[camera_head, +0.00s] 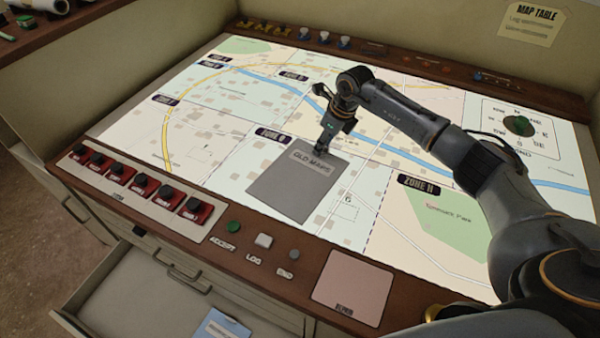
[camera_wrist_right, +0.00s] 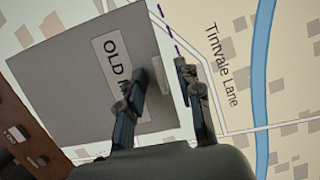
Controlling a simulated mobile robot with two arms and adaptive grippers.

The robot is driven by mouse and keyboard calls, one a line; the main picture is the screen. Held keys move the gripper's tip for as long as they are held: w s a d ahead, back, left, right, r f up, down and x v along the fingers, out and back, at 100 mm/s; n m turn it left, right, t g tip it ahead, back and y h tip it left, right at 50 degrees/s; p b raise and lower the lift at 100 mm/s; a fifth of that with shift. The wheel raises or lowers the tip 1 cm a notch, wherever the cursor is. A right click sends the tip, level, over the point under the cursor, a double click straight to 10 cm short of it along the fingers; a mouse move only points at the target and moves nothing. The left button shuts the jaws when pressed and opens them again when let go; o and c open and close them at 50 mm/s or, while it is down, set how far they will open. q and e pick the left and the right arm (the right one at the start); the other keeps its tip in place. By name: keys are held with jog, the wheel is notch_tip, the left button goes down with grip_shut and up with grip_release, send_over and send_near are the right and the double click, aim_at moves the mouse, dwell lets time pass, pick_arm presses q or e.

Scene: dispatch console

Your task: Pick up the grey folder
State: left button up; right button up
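The grey folder (camera_head: 292,188) lies on the lit map table, its label reading "OLD MAPS" along its far edge. It also fills the upper left of the right wrist view (camera_wrist_right: 60,75). My right gripper (camera_head: 321,151) points down at the folder's far edge, beside the label. In the right wrist view its two fingers (camera_wrist_right: 165,85) are apart, one over the folder and label, the other just beyond the edge, with the folder's tab between them. I cannot tell whether the fingers touch the folder. My left gripper is not in view.
A row of red switches (camera_head: 142,186) and several buttons (camera_head: 263,241) line the table's front rim, beside a pink pad (camera_head: 352,288). A drawer (camera_head: 130,290) stands open below with a blue-white paper (camera_head: 222,327). The map around the folder is clear.

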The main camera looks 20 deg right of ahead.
grip_shut()
jog(key=shift+r, duration=0.15)
